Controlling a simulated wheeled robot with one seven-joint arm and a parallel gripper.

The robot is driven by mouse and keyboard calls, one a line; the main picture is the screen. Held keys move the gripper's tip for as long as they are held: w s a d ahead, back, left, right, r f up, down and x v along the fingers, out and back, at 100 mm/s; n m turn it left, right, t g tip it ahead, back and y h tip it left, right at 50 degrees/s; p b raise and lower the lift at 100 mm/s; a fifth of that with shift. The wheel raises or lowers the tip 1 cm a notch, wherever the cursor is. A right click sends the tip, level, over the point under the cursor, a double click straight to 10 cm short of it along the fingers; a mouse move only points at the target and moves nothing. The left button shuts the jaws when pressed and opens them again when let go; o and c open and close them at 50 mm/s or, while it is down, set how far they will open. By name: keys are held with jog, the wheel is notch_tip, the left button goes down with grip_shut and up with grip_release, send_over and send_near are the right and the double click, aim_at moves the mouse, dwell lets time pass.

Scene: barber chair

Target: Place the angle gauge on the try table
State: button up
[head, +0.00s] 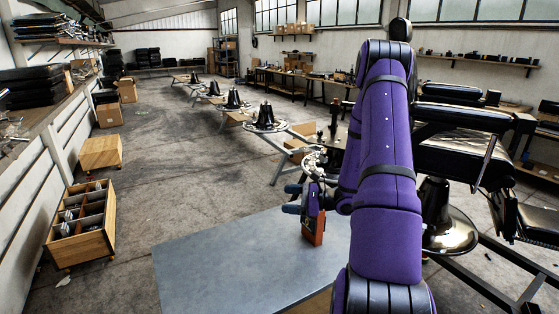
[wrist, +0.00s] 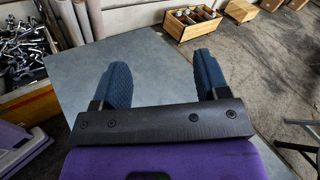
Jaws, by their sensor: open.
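A grey-blue table top (head: 235,262), likely the try table, fills the lower middle of the head view. It also shows in the wrist view (wrist: 150,75). An orange-red upright block (head: 313,231), possibly the angle gauge, is at the table beside my gripper, partly covered by it. I cannot tell whether the block rests on the table. My gripper (head: 291,199) is over the table with its two blue fingers apart. In the wrist view my gripper (wrist: 158,80) is open, with only bare table top between the fingers. The block does not show there.
A wooden compartment box (head: 84,222) and a smaller crate (head: 101,153) stand on the floor at left. A barber chair (head: 470,160) is at right. Chair bases (head: 265,118) stand on stands behind. A tray of metal tools (wrist: 22,48) shows at left in the wrist view.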

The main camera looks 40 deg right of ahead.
jog(key=s+a+r+n+g+h, duration=0.1)
jog(key=s+a+r+n+g, duration=0.2)
jog(key=a+r+n+g, duration=0.5)
jog(key=s+a+r+n+g, duration=0.4)
jog(key=a+r+n, duration=0.2)
jog(key=a+r, duration=0.55)
jog(key=s+a+r+n+t+h, duration=0.2)
jog(key=s+r+n+h, duration=0.2)
jog(key=s, duration=0.3)
jog(key=s+a+r+n+t+h, duration=0.1)
jog(key=s+a+r+n+h, duration=0.2)
jog(key=s+r+n+h, duration=0.2)
jog(key=shift+s+a+r+n+t+h, duration=0.35)
jog(key=shift+s+r+n, duration=0.25)
jog(key=shift+s, duration=0.95)
jog(key=shift+f, duration=0.1)
